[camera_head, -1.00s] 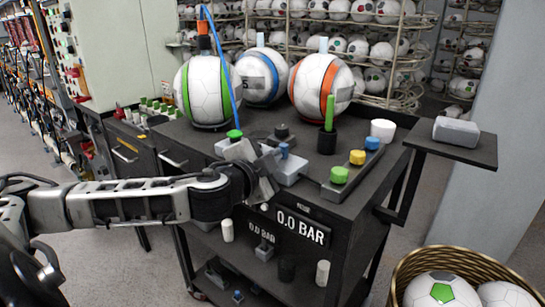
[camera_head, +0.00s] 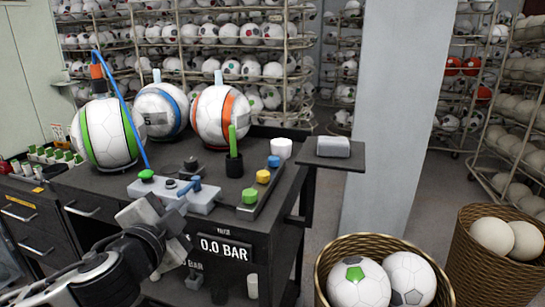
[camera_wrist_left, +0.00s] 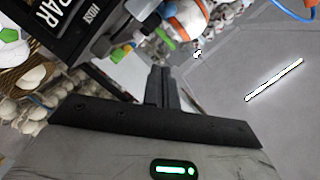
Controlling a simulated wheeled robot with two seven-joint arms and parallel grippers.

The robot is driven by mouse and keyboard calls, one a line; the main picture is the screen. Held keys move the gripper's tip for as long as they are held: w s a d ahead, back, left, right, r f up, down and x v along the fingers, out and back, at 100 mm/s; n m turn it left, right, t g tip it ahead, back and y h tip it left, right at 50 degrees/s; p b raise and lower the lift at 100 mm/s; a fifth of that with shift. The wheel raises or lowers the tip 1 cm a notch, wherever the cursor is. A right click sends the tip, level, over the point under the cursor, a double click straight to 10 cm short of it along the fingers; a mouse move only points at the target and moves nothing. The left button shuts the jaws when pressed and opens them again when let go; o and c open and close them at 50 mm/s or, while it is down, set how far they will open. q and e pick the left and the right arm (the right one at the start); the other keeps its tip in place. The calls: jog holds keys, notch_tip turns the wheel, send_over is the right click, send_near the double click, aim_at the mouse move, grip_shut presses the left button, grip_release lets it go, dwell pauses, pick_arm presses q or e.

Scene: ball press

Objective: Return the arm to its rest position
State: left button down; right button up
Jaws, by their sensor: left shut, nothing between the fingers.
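My left arm (camera_head: 95,280) comes in from the lower left of the head view. My left gripper (camera_head: 172,222) is in front of the near edge of the black cart, close to the grey valve block (camera_head: 195,195). I cannot tell from this view whether they touch. In the left wrist view, its two dark fingers (camera_wrist_left: 161,86) are together with nothing between them. My right gripper is not in view.
The cart (camera_head: 285,190) carries balls with green (camera_head: 104,134), blue (camera_head: 163,110) and orange (camera_head: 221,116) bands, coloured buttons (camera_head: 263,176) and a "0.0 BAR" display (camera_head: 223,248). Wicker baskets of balls (camera_head: 335,250) stand at the right. A grey pillar (camera_head: 395,110) rises behind.

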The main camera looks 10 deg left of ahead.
pick_arm(q)
jog(key=s+d+f+n+g+h, duration=0.1)
jog(key=s+d+f+g+h, duration=0.15)
jog(key=f, duration=0.75)
jog(key=s+d+f+n+g+h, duration=0.15)
jog(key=d+f, duration=0.25)
jog(key=f, duration=0.6)
jog(key=s+d+f+n+g, duration=0.1)
jog(key=s+d+f+n, duration=0.1)
jog(key=s+f, duration=0.4)
jog(key=s+d+f+n+g, duration=0.1)
jog(key=s+d+f+n, duration=0.2)
jog(key=s+f, duration=0.3)
jog(key=shift+s+d+f, duration=0.25)
jog(key=shift+s+f, duration=0.15)
jog(key=shift+f, duration=0.5)
